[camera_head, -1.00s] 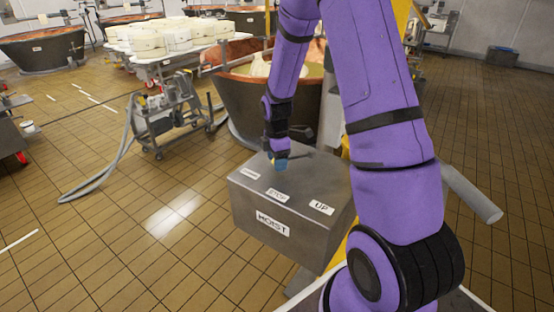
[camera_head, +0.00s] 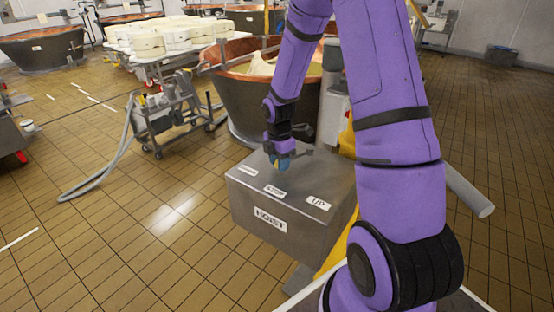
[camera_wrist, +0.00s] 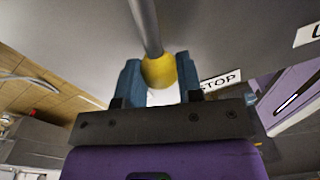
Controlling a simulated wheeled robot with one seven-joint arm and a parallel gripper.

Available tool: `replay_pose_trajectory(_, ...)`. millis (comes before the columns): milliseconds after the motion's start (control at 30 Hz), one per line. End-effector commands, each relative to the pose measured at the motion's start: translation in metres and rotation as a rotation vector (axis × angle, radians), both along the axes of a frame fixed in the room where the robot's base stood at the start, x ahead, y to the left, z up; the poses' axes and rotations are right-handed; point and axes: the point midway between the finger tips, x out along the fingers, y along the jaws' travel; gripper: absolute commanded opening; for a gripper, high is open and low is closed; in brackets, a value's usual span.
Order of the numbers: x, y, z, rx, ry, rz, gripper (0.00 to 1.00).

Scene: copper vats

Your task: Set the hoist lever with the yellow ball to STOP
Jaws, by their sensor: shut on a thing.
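The hoist lever is a grey rod ending in a yellow ball (camera_wrist: 159,71) in the wrist view. My gripper (camera_wrist: 160,82) has its blue fingers on both sides of the ball and is shut on it. The STOP label (camera_wrist: 220,79) is just right of the ball in the wrist view. In the head view my gripper (camera_head: 283,163) is over the top of the grey hoist box (camera_head: 250,205), behind the STOP label (camera_head: 274,191). The UP label (camera_head: 318,202) is to the right, and a third label (camera_head: 247,171), too small to read, is to the left.
A copper vat (camera_head: 245,105) stands behind the box. A wheeled pump cart (camera_head: 165,120) with a hose is to the left. A table of white cheeses (camera_head: 165,40) stands farther back. Tiled floor is open at the left front.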

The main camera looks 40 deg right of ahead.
Motion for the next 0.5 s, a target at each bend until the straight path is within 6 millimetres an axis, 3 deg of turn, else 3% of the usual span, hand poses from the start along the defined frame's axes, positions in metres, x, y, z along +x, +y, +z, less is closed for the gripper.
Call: replay_pose_trajectory(500, -0.037, -0.006, 0.0, 0.0, 0.001, 0.302, 0.0)
